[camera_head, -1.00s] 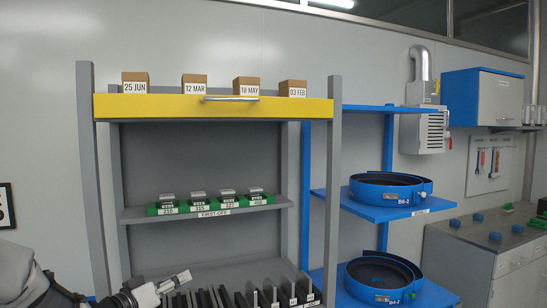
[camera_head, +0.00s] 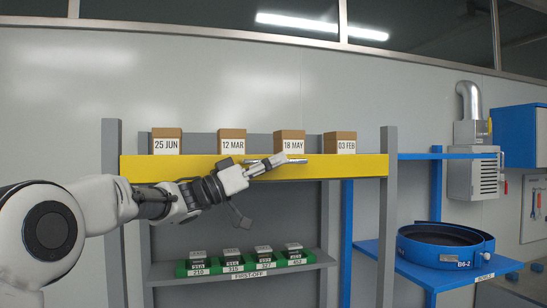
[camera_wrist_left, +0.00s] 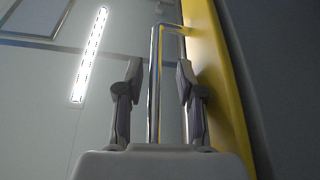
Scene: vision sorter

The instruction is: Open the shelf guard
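The shelf guard (camera_head: 355,167) is a yellow bar across the upper front of the grey shelf rack, and it is level. It also shows in the left wrist view (camera_wrist_left: 218,75), running down the right side. Its metal handle (camera_head: 297,161) is partly hidden behind my left gripper (camera_head: 270,163) in the head view. In the left wrist view the handle (camera_wrist_left: 155,85) lies between the two spread fingers of my left gripper (camera_wrist_left: 157,92), with a gap on both sides. The left gripper is open. My right gripper is not in view.
Several dated cardboard boxes, such as the 25 JUN box (camera_head: 167,142), stand above the guard. Green-based devices (camera_head: 245,262) sit on the shelf below. A blue rack (camera_head: 400,258) with a round blue bowl (camera_head: 444,247) stands to the right.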

